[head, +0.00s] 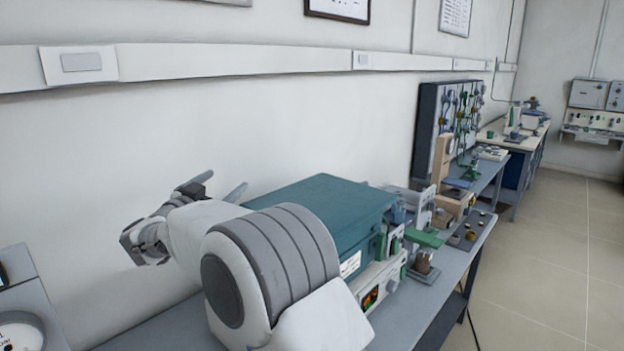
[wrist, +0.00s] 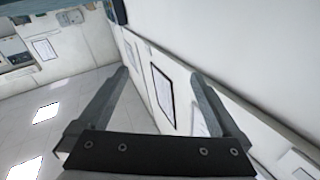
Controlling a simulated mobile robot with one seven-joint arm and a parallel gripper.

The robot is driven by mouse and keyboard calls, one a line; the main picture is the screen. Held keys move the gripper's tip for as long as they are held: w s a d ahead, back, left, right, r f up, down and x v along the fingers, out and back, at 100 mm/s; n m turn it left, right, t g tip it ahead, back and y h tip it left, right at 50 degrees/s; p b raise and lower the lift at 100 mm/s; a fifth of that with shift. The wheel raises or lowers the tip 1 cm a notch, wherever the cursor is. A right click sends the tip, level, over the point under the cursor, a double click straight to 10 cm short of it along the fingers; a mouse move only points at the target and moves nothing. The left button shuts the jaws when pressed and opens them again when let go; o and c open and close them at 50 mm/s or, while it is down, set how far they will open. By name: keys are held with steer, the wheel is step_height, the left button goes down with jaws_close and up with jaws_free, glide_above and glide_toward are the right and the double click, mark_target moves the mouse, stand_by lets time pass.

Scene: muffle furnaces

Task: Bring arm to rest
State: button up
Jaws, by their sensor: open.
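My gripper (wrist: 160,95) shows in the wrist view with its two grey fingers spread wide apart and nothing between them. Behind the fingers are the white wall, hung frames and the pale floor. In the head view my arm is bent over the bench at the lower middle. Its wrist end reaches to the left, close in front of the wall. The gripper is partly hidden there behind my wrist.
A teal-topped furnace (head: 322,204) stands on the grey bench (head: 455,275) just right of my arm. Small instruments and a green-topped stand (head: 425,240) are beyond it. A wall trunking (head: 230,59) runs above. The tiled floor (head: 560,270) at right is clear.

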steer(key=d+r+n+y, duration=0.4)
steer(key=d+r+y, duration=0.25)
steer(key=r, duration=0.35)
steer(key=s+d+r+n+g+y, duration=0.1)
steer(key=s+d+r+n+y, duration=0.1)
steer(key=s+d+n+y, duration=0.25)
steer(key=s+d+f+g+h, duration=0.1)
steer(key=s+d+f+g, duration=0.2)
steer(key=s+d+f, duration=0.3)
steer(key=s+d+f+m+g+h+p, duration=0.1)
steer(key=s+d+f+g, duration=0.3)
steer(key=s, duration=1.3)
steer(key=s+d+f+m+g+h, duration=0.1)
steer(key=s+d+f+g+h, duration=0.2)
steer(key=s+d+f, duration=0.6)
steer(key=s+d+g, duration=0.1)
steer(key=s+d, duration=0.1)
steer(key=d, duration=0.2)
steer(key=shift+s+d+f, duration=0.25)
steer(key=shift+s+d, duration=0.05)
steer(key=shift+d, duration=0.1)
